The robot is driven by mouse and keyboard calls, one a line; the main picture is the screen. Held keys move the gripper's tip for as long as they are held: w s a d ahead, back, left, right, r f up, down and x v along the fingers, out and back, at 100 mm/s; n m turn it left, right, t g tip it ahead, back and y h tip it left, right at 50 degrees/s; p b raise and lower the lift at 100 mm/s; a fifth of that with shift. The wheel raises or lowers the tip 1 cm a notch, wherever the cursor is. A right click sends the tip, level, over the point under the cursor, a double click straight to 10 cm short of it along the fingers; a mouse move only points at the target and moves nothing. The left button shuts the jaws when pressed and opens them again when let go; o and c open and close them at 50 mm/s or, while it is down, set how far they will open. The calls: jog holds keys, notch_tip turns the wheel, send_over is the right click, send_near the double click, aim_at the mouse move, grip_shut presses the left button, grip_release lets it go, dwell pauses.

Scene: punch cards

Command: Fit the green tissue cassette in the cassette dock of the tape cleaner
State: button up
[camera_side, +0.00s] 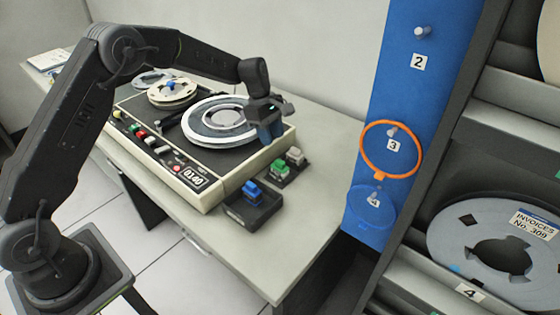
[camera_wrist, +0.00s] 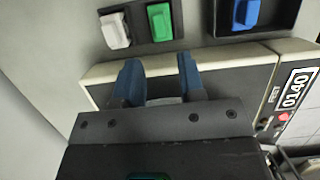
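The green tissue cassette (camera_side: 281,167) sits in a small dark tray (camera_side: 272,177) beside a white cassette (camera_side: 295,157), at the right of the tape deck. In the wrist view the green cassette (camera_wrist: 160,22) is upper middle, ahead of the fingertips. A blue cassette (camera_side: 251,189) sits in a black box (camera_side: 262,212) in front of the deck; it also shows in the wrist view (camera_wrist: 246,12). I cannot tell for sure that this box is the cassette dock. My gripper (camera_side: 271,137) has its blue fingers (camera_wrist: 160,75) apart, empty, above the deck's right end, clear of the green cassette.
The tape deck (camera_side: 150,148) carries a large reel (camera_side: 219,118) and a smaller reel (camera_side: 172,91). The table top (camera_side: 300,235) is clear near the front right. A blue panel (camera_side: 400,100) with numbered pegs and an orange ring (camera_side: 363,165) stands at the right, beside reel shelves.

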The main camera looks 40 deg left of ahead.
aim_at(278, 160)
jog(key=shift+x, duration=4)
jog(key=c, duration=0.5)
jog(key=shift+o, duration=0.2)
jog(key=shift+r, duration=3.1)
